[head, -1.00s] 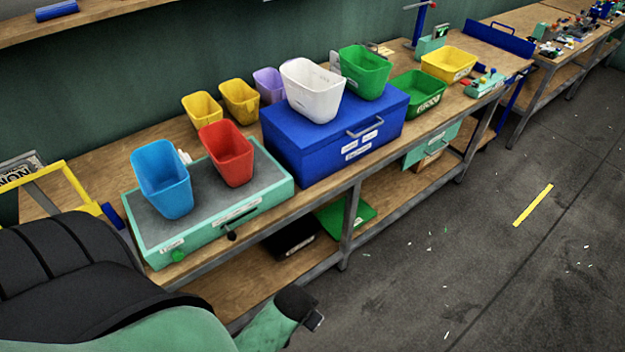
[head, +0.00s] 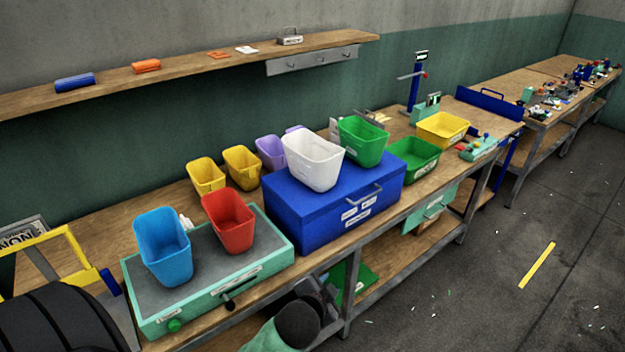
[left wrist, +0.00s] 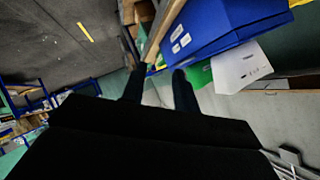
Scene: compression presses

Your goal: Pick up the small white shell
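No object is clearly recognisable as a shell. A small flat white piece (head: 246,50) lies on the wall shelf, beside a small orange piece. A larger white open bin (head: 313,162) stands on the blue box; a white bin also shows in the left wrist view (left wrist: 240,66). A tiny white thing (head: 185,222) is partly hidden between the blue and red bins. My left gripper (head: 322,290) is in front of the bench, below the blue box and away from all of these. In the left wrist view its two fingers (left wrist: 160,88) are apart with nothing between them. My right gripper is out of view.
The wall shelf (head: 190,68) also holds blue and orange pieces and a grey box. The bench carries the blue box (head: 325,208), a green press base (head: 215,288) with blue and red bins, and yellow, purple and green bins. Floor on the right is mostly clear.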

